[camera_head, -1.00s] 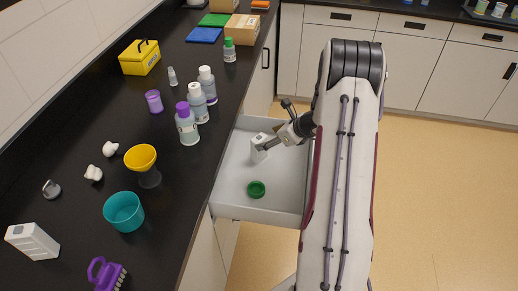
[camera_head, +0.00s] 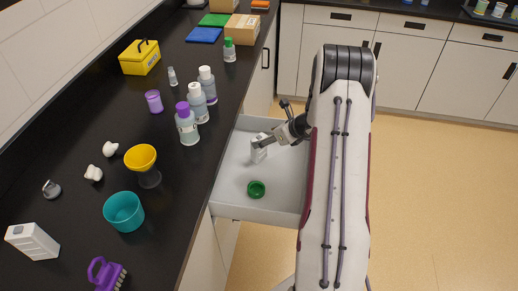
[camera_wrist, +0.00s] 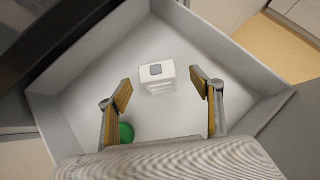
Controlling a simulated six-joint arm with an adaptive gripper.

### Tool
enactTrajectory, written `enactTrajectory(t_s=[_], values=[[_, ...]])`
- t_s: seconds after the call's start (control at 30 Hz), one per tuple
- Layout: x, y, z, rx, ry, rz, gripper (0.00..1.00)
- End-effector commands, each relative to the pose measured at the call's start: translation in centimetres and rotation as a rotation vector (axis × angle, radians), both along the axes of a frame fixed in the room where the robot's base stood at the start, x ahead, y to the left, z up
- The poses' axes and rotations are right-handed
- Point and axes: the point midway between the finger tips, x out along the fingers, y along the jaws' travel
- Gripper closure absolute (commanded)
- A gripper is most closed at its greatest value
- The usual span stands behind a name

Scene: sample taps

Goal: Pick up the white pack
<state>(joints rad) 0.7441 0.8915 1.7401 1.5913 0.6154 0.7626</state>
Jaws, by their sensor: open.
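The white pack (camera_head: 258,154) stands in the open drawer (camera_head: 233,203), partly hidden by my gripper in the head view. In the wrist view the white pack (camera_wrist: 158,77), with a grey square on its top, shows ahead of and between my fingers. My gripper (camera_head: 262,143) is over the drawer at the pack. In the wrist view my gripper (camera_wrist: 162,85) is open, one finger on each side of the pack's line, with visible gaps on both sides.
A green round dish (camera_head: 256,189) lies in the drawer near its front; it also shows beside my left finger in the wrist view (camera_wrist: 126,132). The drawer walls surround the pack. The black counter (camera_head: 75,220) holds bottles, a teal bowl (camera_head: 124,212) and a white box (camera_head: 33,241).

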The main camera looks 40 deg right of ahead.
Motion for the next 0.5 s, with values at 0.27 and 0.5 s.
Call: enactTrajectory(t_s=[0.27,0.5], values=[[0.16,0.01,-0.14,-0.001,0.0,0.001,0.35],[0.41,0.19,-0.54,0.0,0.001,0.001,0.35]])
